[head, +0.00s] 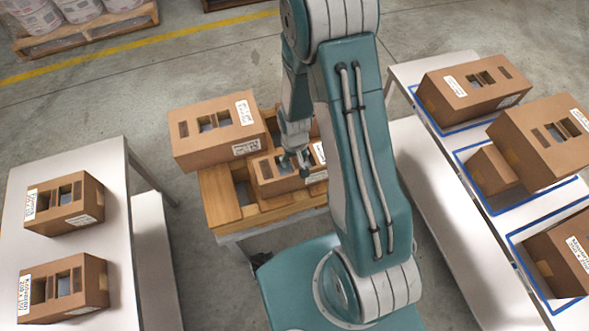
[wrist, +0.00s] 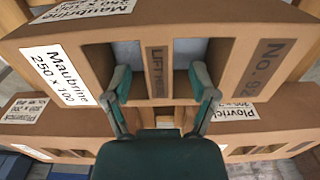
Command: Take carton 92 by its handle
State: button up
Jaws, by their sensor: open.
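A brown carton marked No. 92 or similar (wrist: 228,50) fills much of the wrist view; its last digit is hard to read. It bears a white "Maubrine 250 x 100" label. Two openings flank a strip handle (wrist: 157,68) with a dark "LIFT" label. My gripper (wrist: 161,80) is open, one finger at each opening, with the strip between them and visible gaps to both sides. Whether the fingertips are inside the openings is hard to tell. In the head view, my gripper (head: 294,164) is over a smaller carton (head: 278,187) on the wooden stand, partly hidden by my arm.
A larger carton (head: 206,150) stands close behind to the left on the wooden stand (head: 217,197). Two cartons sit on the left table (head: 113,160). Several cartons stand on the right table (head: 411,67), some within blue outlines.

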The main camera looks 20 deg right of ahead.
jog(key=shift+f, duration=0.4)
grip_shut()
jog(key=shift+r, duration=0.1)
